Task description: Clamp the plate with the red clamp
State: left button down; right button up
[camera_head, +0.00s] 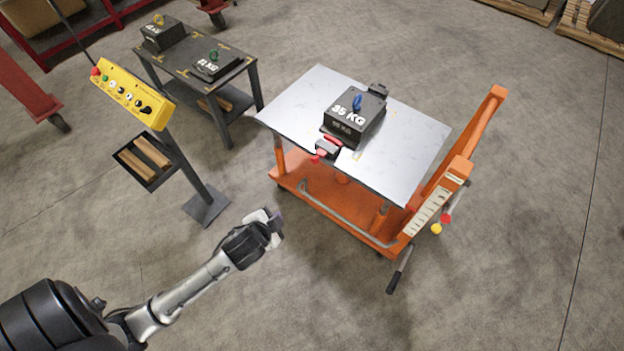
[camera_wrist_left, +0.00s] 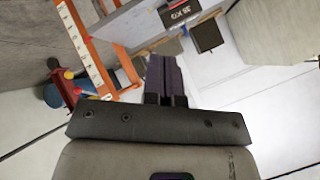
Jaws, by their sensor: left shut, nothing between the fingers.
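The red clamp (camera_head: 327,147) is a red-handled toggle clamp at the near edge of the silver plate (camera_head: 415,135) on the orange cart. It sits beside the dark block marked 35 KG (camera_head: 353,115), which has a blue ring on top. I cannot tell whether its handle is up or down. My left gripper (camera_head: 277,224) is shut and empty, in the air left of the cart and apart from it. In the left wrist view its closed fingers (camera_wrist_left: 166,78) point toward the cart, with part of the block (camera_wrist_left: 180,12) beyond. My right gripper is not in view.
A dark table (camera_head: 185,60) at the back left holds two smaller blocks. A yellow control panel (camera_head: 130,92) stands on a post at left. The orange cart (camera_head: 300,185) has a tall orange frame (camera_head: 470,150) at its right. Open concrete floor lies in front and right.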

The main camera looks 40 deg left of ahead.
pick_arm(q)
jog(key=w+a+f+m+t+b, duration=0.45)
jog(key=w+f+b, duration=0.45)
jog(key=f+b, duration=0.55)
jog(key=m+t+h+b, duration=0.2)
jog(key=m+t+b, duration=0.35)
jog(key=b, duration=1.45)
send_near(315, 163)
jog(key=shift+m+g, duration=0.7)
jog(key=w+b, duration=0.2)
jog(key=w+r+b, duration=0.1)
jog(key=w+b, duration=0.1)
jog(key=w, duration=0.1)
jog(key=shift+w+r, duration=0.2)
jog(key=shift+w, duration=0.05)
jog(key=shift+w+a+b, duration=0.1)
jog(key=shift+w+b, duration=0.5)
jog(key=shift+w, duration=0.35)
jog(key=shift+r, duration=0.1)
